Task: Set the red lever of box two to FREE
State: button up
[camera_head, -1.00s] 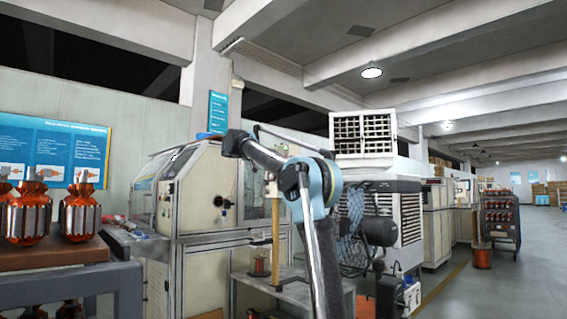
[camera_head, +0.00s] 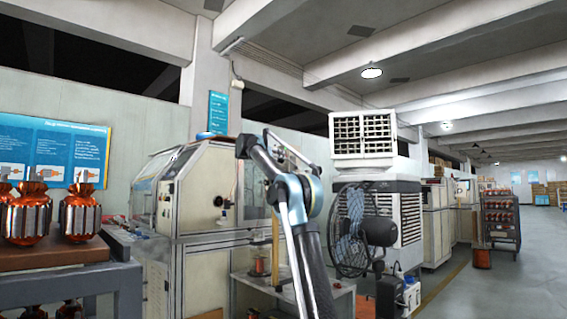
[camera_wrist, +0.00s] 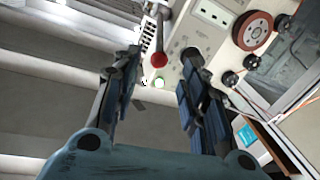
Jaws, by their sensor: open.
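A lever with a round red knob (camera_wrist: 159,60) shows in the wrist view on a pale panel (camera_wrist: 188,28); its thin shaft runs up from the knob. My gripper (camera_wrist: 161,54) is open, with one dark finger on each side of the knob in the picture. I cannot tell how far ahead of the fingertips the knob is, and I see no contact. The box number and the lever's markings are not legible. In the head view my arm reaches toward the pale machine (camera_head: 205,190); the lever cannot be made out there.
The panel also has a socket plate (camera_wrist: 214,12), a reddish wheel (camera_wrist: 252,31) and black knobs (camera_wrist: 251,62). In the head view a fan (camera_head: 352,230) stands right of my arm. A rack with copper armatures (camera_head: 80,215) is at left. Open floor lies at far right.

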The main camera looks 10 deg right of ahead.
jog(key=x, duration=0.6)
jog(key=shift+w+d, duration=0.2)
jog(key=shift+c, duration=0.5)
grip_shut()
